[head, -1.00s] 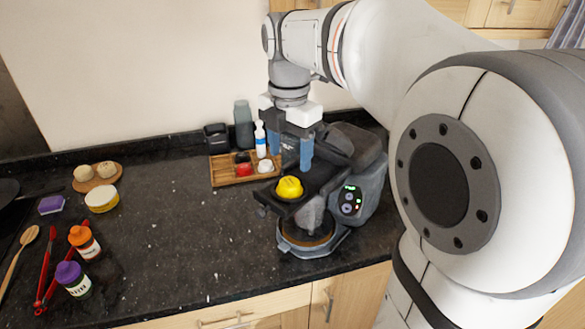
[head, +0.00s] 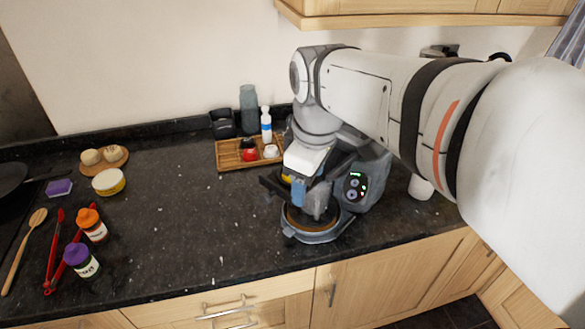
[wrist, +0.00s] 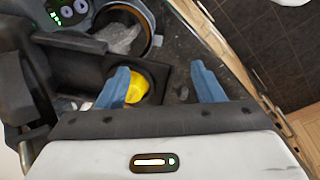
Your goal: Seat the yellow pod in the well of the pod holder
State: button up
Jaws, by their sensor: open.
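The yellow pod (wrist: 136,88) lies within the dark square frame of the pod holder (wrist: 158,70) in the wrist view. The left finger covers part of it, and I cannot tell whether it sits flat in the well. In the head view only a yellow sliver of the pod (head: 287,178) shows beside my gripper (head: 300,188), at the dark holder (head: 269,184) on the front of the machine. My gripper is open, with blue fingers wide apart in the wrist view (wrist: 163,82). The pod is by the left finger, and the space near the right finger is empty.
The grey machine (head: 368,168) with its lit panel stands close to the right of my gripper. A wooden tray (head: 229,157) with small items and a bottle (head: 266,125) stand behind. The counter's middle is clear; jars (head: 92,224) stand at left.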

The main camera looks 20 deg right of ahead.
jog(key=s+f+m+t, duration=0.1)
jog(key=s+f+m, duration=0.5)
jog(key=m, duration=0.3)
jog(key=shift+d+f+m, duration=0.3)
jog(key=shift+d+f, duration=0.1)
jog(key=shift+f, duration=0.15)
jog(key=shift+w, duration=0.1)
jog(key=shift+c, duration=0.3)
